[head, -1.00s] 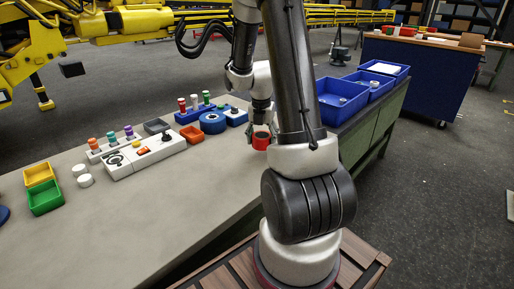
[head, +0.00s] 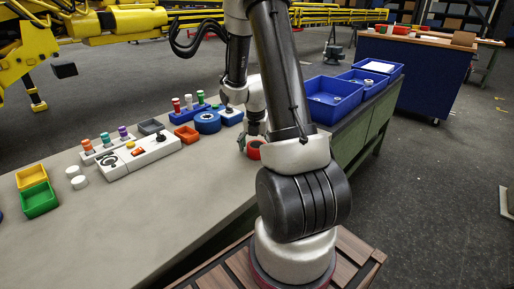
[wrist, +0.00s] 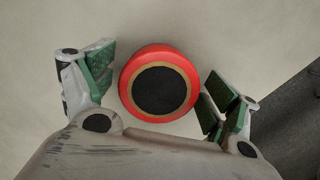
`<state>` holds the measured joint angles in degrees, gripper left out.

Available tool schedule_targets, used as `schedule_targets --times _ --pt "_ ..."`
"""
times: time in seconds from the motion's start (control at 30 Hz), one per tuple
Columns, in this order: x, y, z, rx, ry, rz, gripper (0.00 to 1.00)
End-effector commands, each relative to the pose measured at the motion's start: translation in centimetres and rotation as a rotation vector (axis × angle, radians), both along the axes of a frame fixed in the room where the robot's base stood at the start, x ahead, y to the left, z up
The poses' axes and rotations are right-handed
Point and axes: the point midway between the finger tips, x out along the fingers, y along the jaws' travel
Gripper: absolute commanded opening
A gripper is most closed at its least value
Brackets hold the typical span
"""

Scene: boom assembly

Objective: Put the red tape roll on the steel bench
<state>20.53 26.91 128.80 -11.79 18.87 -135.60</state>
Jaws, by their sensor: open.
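The red tape roll (head: 254,150) lies flat on the steel bench (head: 150,215), near its front edge and partly hidden behind my arm in the head view. In the wrist view the red tape roll (wrist: 159,83) shows as a red ring with a tan core and a dark centre. My gripper (wrist: 152,88) is open, with one green-padded finger on each side of the roll. The left finger is clear of the roll. The right finger is very close to it, and I cannot tell if they touch. In the head view my gripper (head: 252,143) is low at the bench top.
Blue bins (head: 332,98) stand at the bench's right end. The front left of the bench is clear.

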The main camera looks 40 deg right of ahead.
Motion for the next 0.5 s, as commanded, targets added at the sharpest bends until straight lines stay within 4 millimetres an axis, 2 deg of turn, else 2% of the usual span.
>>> schedule_targets --times 0.17,0.27,0.37,0.5 --pt "0.0 0.0 0.1 -0.001 -0.001 0.000 0.88" --pt "0.1 0.0 0.9 -0.002 -0.004 0.000 0.88" --pt "0.0 0.1 2.5 -0.003 -0.006 -0.001 0.88" --pt "-0.2 0.5 5.7 -0.002 -0.007 -0.001 0.88"
